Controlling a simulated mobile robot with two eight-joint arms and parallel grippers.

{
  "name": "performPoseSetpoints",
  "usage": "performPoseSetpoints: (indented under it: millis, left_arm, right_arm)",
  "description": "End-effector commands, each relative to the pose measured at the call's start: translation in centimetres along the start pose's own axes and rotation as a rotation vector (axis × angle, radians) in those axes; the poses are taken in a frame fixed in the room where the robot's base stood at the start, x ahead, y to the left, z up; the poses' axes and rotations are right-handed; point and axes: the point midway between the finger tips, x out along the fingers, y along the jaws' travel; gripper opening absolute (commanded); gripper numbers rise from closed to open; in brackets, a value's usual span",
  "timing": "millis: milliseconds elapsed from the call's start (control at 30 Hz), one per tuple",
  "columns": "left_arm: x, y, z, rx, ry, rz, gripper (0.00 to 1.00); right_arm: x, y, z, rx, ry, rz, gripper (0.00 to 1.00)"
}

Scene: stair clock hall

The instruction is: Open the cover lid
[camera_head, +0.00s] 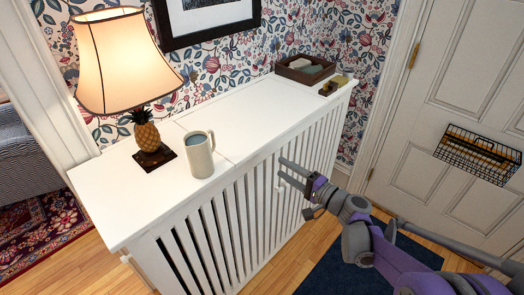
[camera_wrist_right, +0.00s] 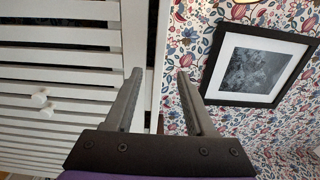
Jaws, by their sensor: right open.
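The white slatted cover (camera_head: 240,200) stands against the wall, and its flat lid (camera_head: 265,112) lies level on top, seeming shut. A thin seam in the top runs back from near the mug. My right gripper (camera_head: 288,170) is open and empty, close to the upper front edge of the cover, right of the mug. In the right wrist view its two fingers (camera_wrist_right: 157,85) are spread apart with nothing between them. The slatted front (camera_wrist_right: 60,60) fills the left there, with small round knobs (camera_wrist_right: 42,104). Whether a fingertip touches the lid cannot be told. My left gripper is out of view.
A grey mug (camera_head: 198,155) and a lit lamp with a pineapple base (camera_head: 147,136) stand on the left of the top. A brown tray (camera_head: 305,68) sits at the far right end. A white door (camera_head: 455,110) with a wire basket (camera_head: 478,155) is to the right.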

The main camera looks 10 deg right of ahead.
Motion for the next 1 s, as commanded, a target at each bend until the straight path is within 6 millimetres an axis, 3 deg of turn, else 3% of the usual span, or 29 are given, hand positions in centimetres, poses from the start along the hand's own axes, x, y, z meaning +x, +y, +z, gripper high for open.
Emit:
performPoseSetpoints:
  millis: [500,700,967,1000]
  left_arm:
    - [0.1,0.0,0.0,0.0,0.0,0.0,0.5]
    - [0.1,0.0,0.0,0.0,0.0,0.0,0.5]
    - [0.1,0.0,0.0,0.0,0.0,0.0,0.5]
    - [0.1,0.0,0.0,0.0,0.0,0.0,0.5]
  right_arm:
    - [8.8,0.0,0.1,0.0,-0.004,0.001,0.55]
    - [10.1,0.0,0.1,0.0,-0.002,0.002,0.55]
    - [10.2,0.0,0.1,0.0,-0.001,0.002,0.55]
    - [10.2,0.0,0.1,0.0,-0.001,0.002,0.5]
